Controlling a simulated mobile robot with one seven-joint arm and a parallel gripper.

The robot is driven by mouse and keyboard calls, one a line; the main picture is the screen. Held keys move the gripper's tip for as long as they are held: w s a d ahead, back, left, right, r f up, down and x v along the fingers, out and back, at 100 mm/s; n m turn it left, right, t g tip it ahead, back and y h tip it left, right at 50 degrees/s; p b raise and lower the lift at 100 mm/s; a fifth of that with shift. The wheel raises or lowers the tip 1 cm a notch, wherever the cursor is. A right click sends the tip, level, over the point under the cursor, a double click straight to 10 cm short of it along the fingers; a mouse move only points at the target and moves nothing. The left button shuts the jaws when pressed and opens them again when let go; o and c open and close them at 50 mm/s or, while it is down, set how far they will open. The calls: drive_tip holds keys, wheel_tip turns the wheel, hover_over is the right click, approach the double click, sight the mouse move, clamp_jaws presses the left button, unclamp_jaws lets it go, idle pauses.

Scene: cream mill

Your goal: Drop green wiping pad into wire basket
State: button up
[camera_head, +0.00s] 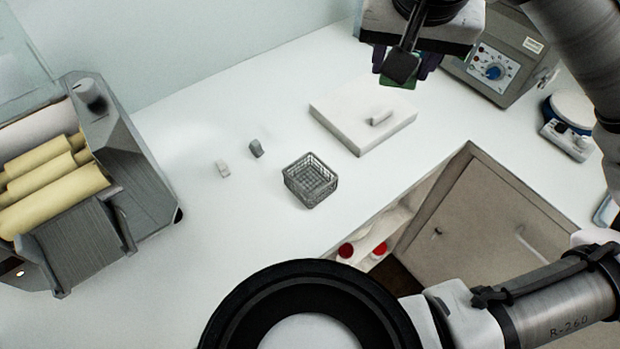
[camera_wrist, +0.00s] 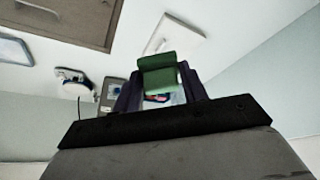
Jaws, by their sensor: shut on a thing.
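My gripper (camera_wrist: 161,90) is shut on the green wiping pad (camera_wrist: 160,76), which sits between its two dark purple fingers in the wrist view. In the head view my gripper (camera_head: 405,66) is at the top, in the air above the back of the white board, and only a little green of the pad (camera_head: 388,81) shows under it. The wire basket (camera_head: 297,189) is a small grey mesh box standing on the white bench, left of and nearer than the gripper. It looks empty. The gripper and pad are well apart from it.
A white slab (camera_head: 345,127) with a small light block (camera_head: 381,117) lies right of the basket. Two small grey pieces (camera_head: 256,148) lie to its left. A roller machine (camera_head: 110,170) stands at left. A grey box with a blue dial (camera_head: 510,62) stands at back right.

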drive_tip(key=w+a+f+b, duration=0.1)
drive_tip(key=a+f+b, duration=0.3)
drive_tip(key=f+b, duration=0.5)
drive_tip(key=w+a+f+b, duration=0.1)
drive_tip(key=a+f+b, duration=0.4)
drive_tip(key=f+b, duration=0.3)
wheel_tip(320, 180, down, 4)
drive_tip(key=shift+w+a+f+b, duration=0.1)
drive_tip(key=shift+w+a+b, duration=0.2)
drive_tip(key=shift+b, duration=0.1)
drive_tip(key=o, duration=1.1)
